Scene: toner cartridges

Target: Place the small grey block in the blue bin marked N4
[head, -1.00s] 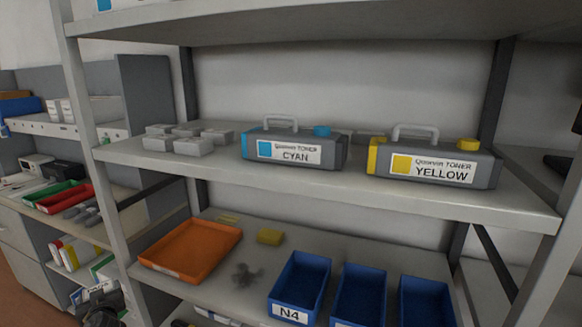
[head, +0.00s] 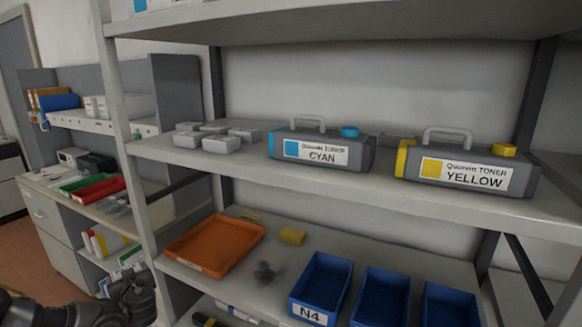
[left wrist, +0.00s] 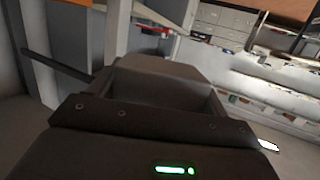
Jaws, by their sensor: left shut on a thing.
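My left gripper (head: 138,292) shows dark at the lower left of the head view, in front of the shelf's left side. In the left wrist view its jaws (left wrist: 165,90) are shut on a dark grey blocky thing, taken as the small grey block, mostly hidden by the gripper body. The blue bin marked N4 (head: 310,311) stands at the front of the lower shelf, well to the right of the gripper. Its visible inside looks empty. My right gripper is in neither view.
Two more blue bins (head: 381,297) stand right of N4. An orange tray (head: 215,245), a yellow block (head: 293,236) and a small dark object (head: 265,272) are left of it. Above, the middle shelf (head: 320,184) holds light grey blocks (head: 221,145), cyan toner (head: 320,152) and yellow toner (head: 468,172).

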